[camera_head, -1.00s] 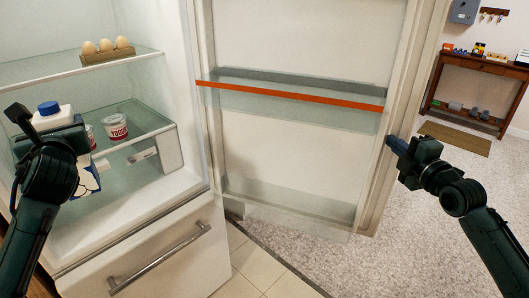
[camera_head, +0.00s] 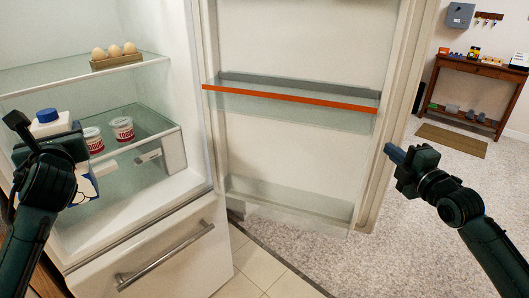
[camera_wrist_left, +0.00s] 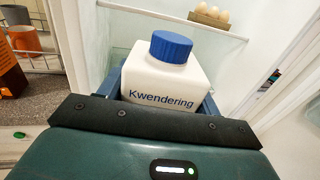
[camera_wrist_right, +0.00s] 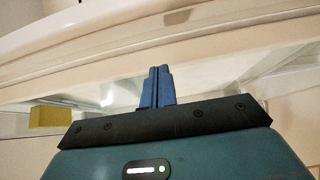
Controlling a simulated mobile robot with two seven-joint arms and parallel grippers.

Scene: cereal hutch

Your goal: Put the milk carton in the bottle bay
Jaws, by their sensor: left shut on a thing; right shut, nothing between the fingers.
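The milk carton (camera_head: 49,127), white with a blue cap, is upright in my left gripper (camera_head: 58,143) in front of the open fridge. In the left wrist view the carton (camera_wrist_left: 168,88) sits between the jaws, and its lettering reads "Kwendering". The fridge door carries an upper rack with an orange-red front strip (camera_head: 290,98) and a lower clear bin (camera_head: 290,205). Both look empty. No label shows which one is the bottle bay. My right gripper (camera_head: 389,150) is shut and empty, near the door's outer edge; the wrist view shows its blue fingers (camera_wrist_right: 157,88) together.
An egg holder (camera_head: 117,62) stands on the upper glass shelf. Two yogurt cups (camera_head: 122,129) stand on the shelf below. The fridge door (camera_head: 300,40) stands open. A drawer with a handle (camera_head: 165,257) is below. A wooden table (camera_head: 470,72) is far off at right.

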